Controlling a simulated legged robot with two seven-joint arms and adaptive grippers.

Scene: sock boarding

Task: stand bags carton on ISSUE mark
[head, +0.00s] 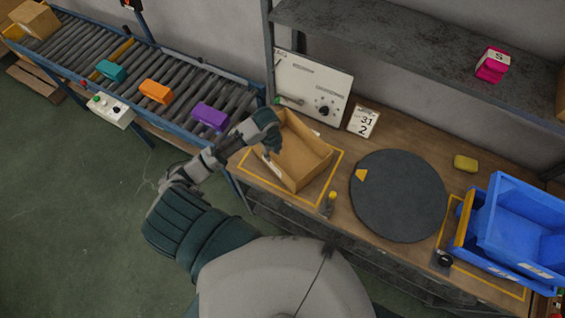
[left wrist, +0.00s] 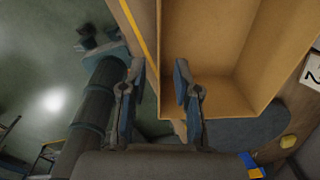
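The carton (head: 307,157) is an open, empty-looking brown box on the wooden bench. It overlaps a yellow-outlined area (head: 334,178) and sits turned against its lines. I cannot read any word on this mark, nor tell if the carton rests fully flat. My left gripper (head: 268,153) is at the carton's left wall. In the left wrist view the left gripper (left wrist: 157,80) is open, one finger inside the carton (left wrist: 207,45) and one outside, with the wall between them and gaps showing. My right gripper is not in view.
A dark round turntable (head: 400,196) lies right of the carton, with blue bins (head: 520,225) beyond it. A grey control panel (head: 312,86) and number card (head: 363,121) stand behind. A small yellow-capped item (head: 329,204) is near the front edge. A roller conveyor (head: 140,75) runs left.

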